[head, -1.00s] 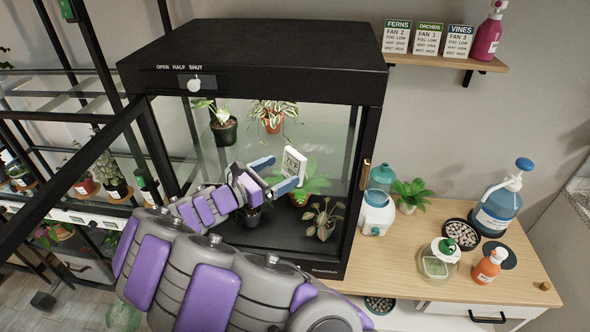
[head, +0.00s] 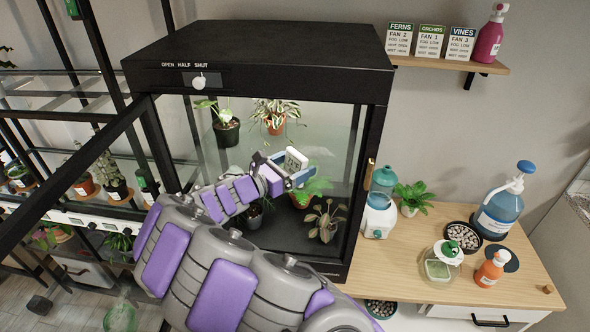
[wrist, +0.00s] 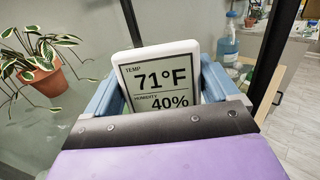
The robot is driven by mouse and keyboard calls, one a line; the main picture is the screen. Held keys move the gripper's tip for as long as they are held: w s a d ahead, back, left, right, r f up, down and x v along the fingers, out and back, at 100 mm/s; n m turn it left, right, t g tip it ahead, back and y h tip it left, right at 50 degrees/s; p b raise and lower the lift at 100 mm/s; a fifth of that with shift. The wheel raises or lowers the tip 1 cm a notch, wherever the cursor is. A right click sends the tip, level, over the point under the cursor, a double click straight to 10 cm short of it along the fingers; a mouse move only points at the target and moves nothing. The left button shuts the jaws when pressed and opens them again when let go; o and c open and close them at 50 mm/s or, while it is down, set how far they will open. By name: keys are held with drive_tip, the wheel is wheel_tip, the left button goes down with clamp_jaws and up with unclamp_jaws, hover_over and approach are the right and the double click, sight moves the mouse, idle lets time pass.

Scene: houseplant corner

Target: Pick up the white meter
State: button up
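The white meter (head: 296,158) is a small upright panel inside the open-fronted black cabinet, in front of the plants. In the wrist view its display (wrist: 160,82) faces me and reads 71°F and 40% humidity. My gripper (head: 294,169) has its blue fingers on both sides of the meter. In the wrist view one finger lies along each side edge, with no clear gap, but I cannot tell whether they press on it. The meter's lower part is hidden behind my gripper, so I cannot see what supports it.
The black cabinet (head: 258,45) frames my arm. Potted plants stand close by inside, including a bushy green one (head: 312,185) below the meter and a striped one (head: 274,112) behind. A wooden table (head: 410,262) with bottles and jars is at the right.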

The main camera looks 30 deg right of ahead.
drive_tip(key=shift+c, duration=0.7)
drive_tip(key=shift+d, duration=0.15)
drive_tip(key=shift+c, duration=0.7)
drive_tip(key=shift+d, duration=0.45)
drive_tip(key=shift+c, duration=1.1)
